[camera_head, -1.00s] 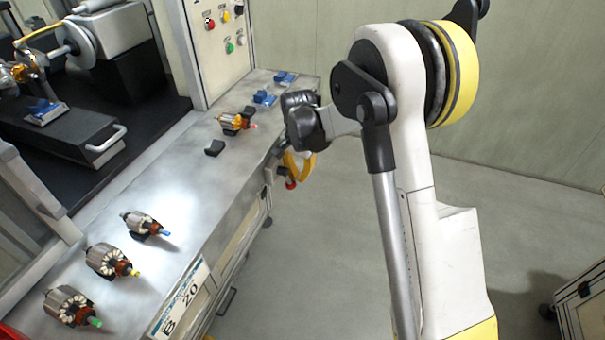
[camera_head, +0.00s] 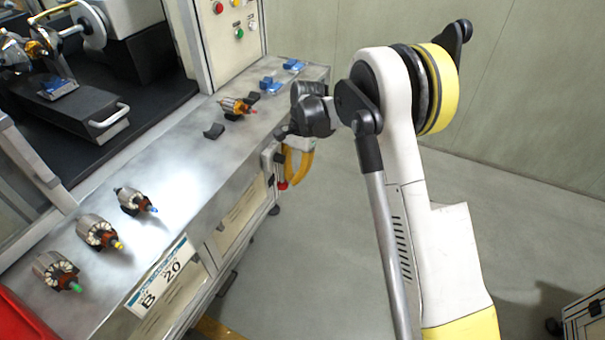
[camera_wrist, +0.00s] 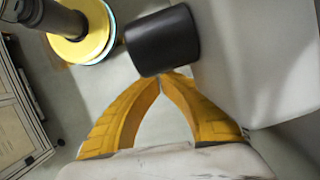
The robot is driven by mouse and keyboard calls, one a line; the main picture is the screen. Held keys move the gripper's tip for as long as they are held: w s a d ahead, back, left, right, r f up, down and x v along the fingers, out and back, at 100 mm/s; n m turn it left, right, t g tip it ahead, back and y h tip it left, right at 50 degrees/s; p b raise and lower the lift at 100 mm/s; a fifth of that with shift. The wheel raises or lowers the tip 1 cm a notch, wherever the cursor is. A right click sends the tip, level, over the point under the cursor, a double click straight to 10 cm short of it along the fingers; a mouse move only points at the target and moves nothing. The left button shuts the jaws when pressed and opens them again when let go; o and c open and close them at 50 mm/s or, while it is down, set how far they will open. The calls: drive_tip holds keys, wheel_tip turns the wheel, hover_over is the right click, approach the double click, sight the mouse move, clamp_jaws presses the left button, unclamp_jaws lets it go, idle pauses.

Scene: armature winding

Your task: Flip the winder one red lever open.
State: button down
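The winding machine (camera_head: 88,28) stands at the upper left in the head view, with a pale wheel and a copper-coloured part, and is cut by the frame edge. I cannot make out a red lever on it. My gripper (camera_wrist: 161,78) has yellow fingers that meet at their tips, with nothing between them in the wrist view. In the head view my gripper (camera_head: 297,166) hangs pointing down beside the bench's right edge, well away from the machine and partly hidden by my arm.
The metal bench (camera_head: 185,160) carries several armatures, including one near the back (camera_head: 237,106), and blue holders (camera_head: 269,85). A button panel (camera_head: 228,35) rises behind. A handled black block (camera_head: 85,115) lies before the machine. A red bin (camera_head: 20,322) is at lower left.

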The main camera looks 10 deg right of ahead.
drive_tip(key=shift+s+a+f+g+y, duration=0.2)
drive_tip(key=shift+s+a+g+y, duration=0.2)
drive_tip(key=shift+s+a+g, duration=0.15)
drive_tip(key=shift+d, duration=0.1)
